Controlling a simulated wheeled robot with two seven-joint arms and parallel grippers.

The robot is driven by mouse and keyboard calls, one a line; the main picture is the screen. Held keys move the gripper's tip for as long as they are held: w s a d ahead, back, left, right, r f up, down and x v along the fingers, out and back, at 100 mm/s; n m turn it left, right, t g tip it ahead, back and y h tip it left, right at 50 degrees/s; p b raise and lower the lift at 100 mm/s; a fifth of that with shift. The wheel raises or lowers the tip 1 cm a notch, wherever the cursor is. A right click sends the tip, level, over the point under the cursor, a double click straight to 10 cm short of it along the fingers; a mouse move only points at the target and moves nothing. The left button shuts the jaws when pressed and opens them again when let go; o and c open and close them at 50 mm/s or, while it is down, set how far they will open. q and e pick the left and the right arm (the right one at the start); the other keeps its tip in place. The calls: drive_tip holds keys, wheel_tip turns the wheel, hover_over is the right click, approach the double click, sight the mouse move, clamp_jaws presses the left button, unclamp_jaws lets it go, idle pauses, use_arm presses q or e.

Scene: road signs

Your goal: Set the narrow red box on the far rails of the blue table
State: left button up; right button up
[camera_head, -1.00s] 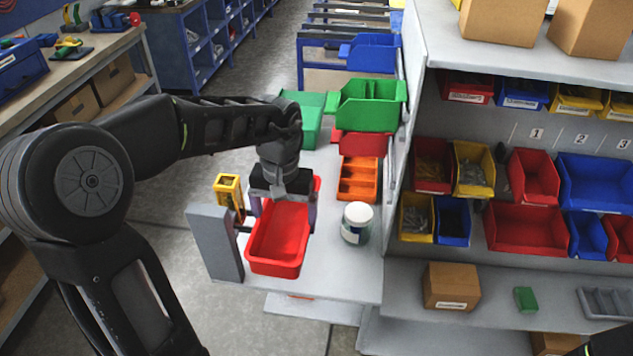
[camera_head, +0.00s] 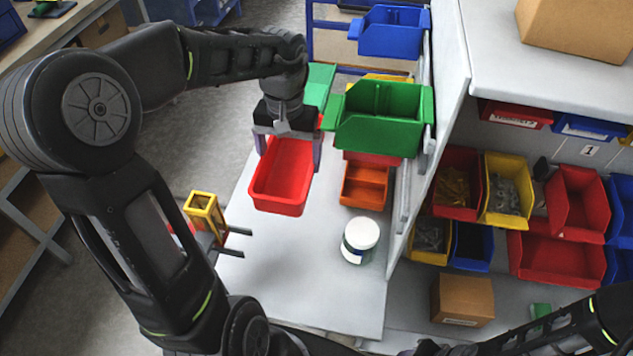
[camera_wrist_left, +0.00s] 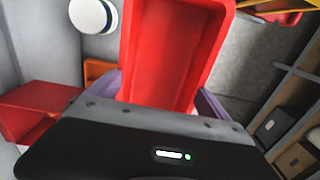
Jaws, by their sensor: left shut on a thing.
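The narrow red box (camera_head: 280,185) is an open-topped tray held over the grey shelf top in the head view. My left gripper (camera_head: 288,146) is shut on its far end, with a finger on each side. The box also fills the upper middle of the left wrist view (camera_wrist_left: 172,55), between the purple-grey fingers (camera_wrist_left: 160,93). The blue table (camera_head: 338,27) shows only in part at the top of the head view. Its far rails are cut off by the frame's edge. My right gripper is out of view.
A green bin (camera_head: 378,135) and an orange tray (camera_head: 364,188) stand right of the box. A white-lidded jar (camera_head: 360,240) stands nearer. A blue bin (camera_head: 393,32) sits at the back. The grey shelf top's front is clear.

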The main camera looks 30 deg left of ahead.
use_arm(q)
wheel_tip(320, 180, down, 14)
drive_tip(key=shift+r+b, duration=0.2)
drive_tip(key=shift+b, duration=0.1)
idle(0.3)
drive_tip(key=shift+f, duration=2.2)
drive_tip(key=shift+f, duration=0.1)
drive_tip(key=o, duration=1.2)
